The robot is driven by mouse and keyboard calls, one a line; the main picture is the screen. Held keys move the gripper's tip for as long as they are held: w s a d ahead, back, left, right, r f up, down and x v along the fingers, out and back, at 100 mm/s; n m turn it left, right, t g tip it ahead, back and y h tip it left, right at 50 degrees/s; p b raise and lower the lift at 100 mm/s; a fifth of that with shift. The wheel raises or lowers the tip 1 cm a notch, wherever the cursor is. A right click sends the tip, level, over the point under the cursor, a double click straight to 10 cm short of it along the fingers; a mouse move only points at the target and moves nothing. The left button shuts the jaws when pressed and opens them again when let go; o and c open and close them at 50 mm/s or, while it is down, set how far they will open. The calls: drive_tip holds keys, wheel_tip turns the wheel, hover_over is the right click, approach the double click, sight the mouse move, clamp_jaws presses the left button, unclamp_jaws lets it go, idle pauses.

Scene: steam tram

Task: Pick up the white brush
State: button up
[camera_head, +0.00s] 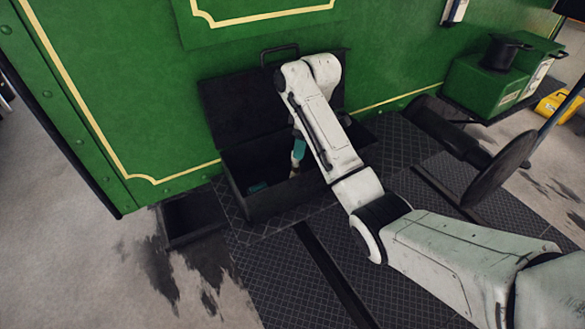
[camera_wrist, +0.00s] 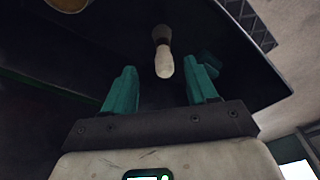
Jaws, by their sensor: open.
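The white brush (camera_wrist: 163,62) shows in the wrist view as a pale, rounded handle with a brownish part at its far end. It lies ahead of my gripper (camera_wrist: 161,68), lined up with the gap between the two teal fingers, which are apart and empty. I cannot tell whether its near end is between the tips. In the head view my gripper (camera_head: 298,152) points down into the open dark box (camera_head: 262,208). My arm hides part of the box's inside. A small pale spot (camera_head: 293,173) below the finger may be the brush.
The box's raised lid (camera_head: 238,108) leans by the green tram wall (camera_head: 120,90). A teal object (camera_head: 258,187) lies inside the box. A round yellowish thing (camera_wrist: 68,3) is cut off in the wrist view. A small dark tray (camera_head: 190,215) stands left of the box.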

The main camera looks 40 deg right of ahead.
sight(295, 163)
drive_tip(key=f, duration=0.2)
drive_tip(key=shift+w+a+f+p, duration=0.15)
drive_tip(key=shift+w+f+p, duration=0.15)
drive_tip(key=shift+f, duration=0.1)
drive_tip(key=shift+w+a+f+p, duration=0.15)
drive_tip(key=shift+a+f, duration=0.05)
drive_tip(key=shift+f, duration=0.65)
drive_tip(key=shift+w+a+f+p, duration=0.1)
drive_tip(key=shift+w+a+f, duration=0.05)
drive_tip(key=shift+f, duration=0.7)
drive_tip(key=shift+w+a+f+p, duration=0.15)
drive_tip(key=shift+a+f, duration=0.05)
drive_tip(key=shift+f, duration=0.65)
clamp_jaws()
